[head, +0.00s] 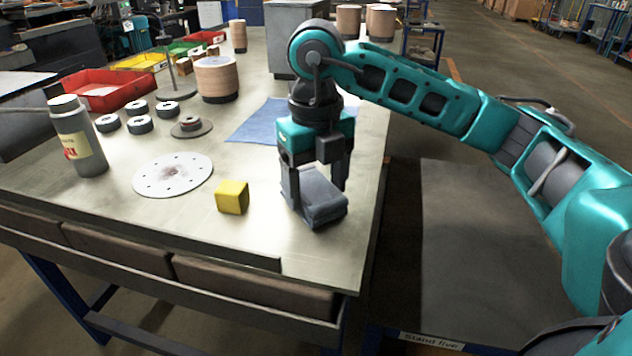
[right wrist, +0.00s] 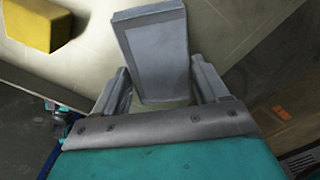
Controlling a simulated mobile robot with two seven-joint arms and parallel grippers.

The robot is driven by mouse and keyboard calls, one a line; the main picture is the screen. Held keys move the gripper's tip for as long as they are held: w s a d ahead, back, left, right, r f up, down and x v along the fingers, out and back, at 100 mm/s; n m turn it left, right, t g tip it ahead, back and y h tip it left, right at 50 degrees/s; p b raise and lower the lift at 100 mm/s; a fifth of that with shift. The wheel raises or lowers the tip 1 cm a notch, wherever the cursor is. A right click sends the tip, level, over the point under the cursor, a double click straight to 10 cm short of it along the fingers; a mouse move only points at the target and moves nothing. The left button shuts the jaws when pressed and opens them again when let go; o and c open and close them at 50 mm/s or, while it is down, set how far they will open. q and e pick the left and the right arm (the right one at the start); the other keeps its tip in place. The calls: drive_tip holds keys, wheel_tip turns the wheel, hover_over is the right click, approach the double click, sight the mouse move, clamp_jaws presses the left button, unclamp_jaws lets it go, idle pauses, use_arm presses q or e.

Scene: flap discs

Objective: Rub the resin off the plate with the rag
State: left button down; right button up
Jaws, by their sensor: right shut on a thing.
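The plate (head: 150,184) is a white round disc with small holes around its rim, flat on the table left of centre in the head view. A brownish resin stain (head: 174,172) marks its middle. The rag (head: 322,207) is a grey folded pad, right of the plate at the table's right side. My right gripper (head: 316,188) points down and is shut on the rag. The right wrist view shows the rag (right wrist: 152,50) between the two fingers (right wrist: 160,88). I cannot tell whether the rag touches the table. My left gripper is not in view.
A yellow block (head: 232,197) stands between plate and rag, and a bottle (head: 77,137) left of the plate. Several small discs (head: 140,124) and a blue cloth (head: 258,122) lie behind. Red bins (head: 105,90) stand farther back. The table's front edge is clear.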

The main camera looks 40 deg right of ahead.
sight(316, 189)
drive_tip(key=shift+r+p, duration=2.35)
drive_tip(key=shift+r, duration=0.95)
drive_tip(key=shift+f, duration=0.1)
